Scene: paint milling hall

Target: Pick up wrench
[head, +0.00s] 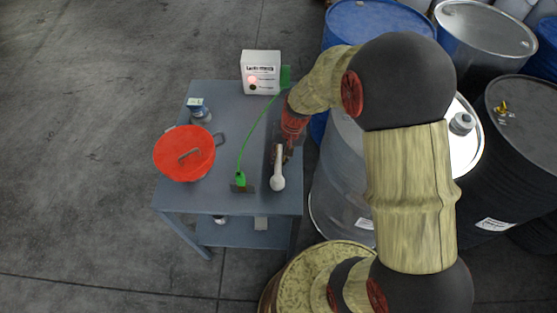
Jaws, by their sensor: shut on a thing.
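The wrench (278,181) is a pale, slim tool with a rounded end, at the right front part of the blue-grey table (230,203). Its rounded end points toward the table's front edge. My gripper (281,154) is over the right side of the table, at the wrench's far end, and is shut on it. The gripper's fingers are small and dark here, and the far end of the wrench is hidden by them. I cannot tell whether the wrench touches the tabletop.
A green cable with a green clamp (240,179) lies left of the wrench. A white box (261,72) and a small jar (199,112) stand farther back. Drums (340,185) crowd the right side. The floor at left is clear.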

